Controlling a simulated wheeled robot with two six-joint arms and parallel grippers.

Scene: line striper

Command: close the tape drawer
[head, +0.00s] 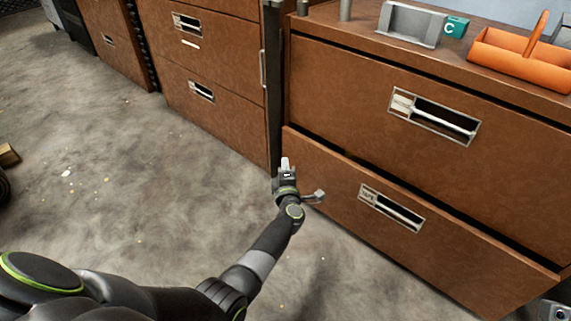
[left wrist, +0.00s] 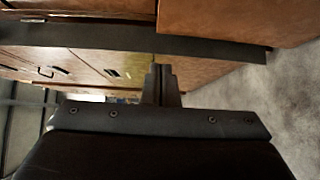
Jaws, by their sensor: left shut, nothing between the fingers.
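The tape drawer (head: 410,235) is the lower drawer of the brown cabinet at right in the head view. It stands out a little from the cabinet, with a dark gap along its top edge. Its metal handle (head: 392,208) carries a small label too small to read surely. My left gripper (head: 286,163) is shut and empty, low by the drawer's left front corner; I cannot tell whether it touches. Its closed fingers (left wrist: 162,85) also show in the left wrist view. My right gripper's fingers do not show.
The upper drawer (head: 430,125) looks shut. Another brown cabinet (head: 215,60) stands to the left. The concrete floor (head: 130,190) at left is mostly clear.

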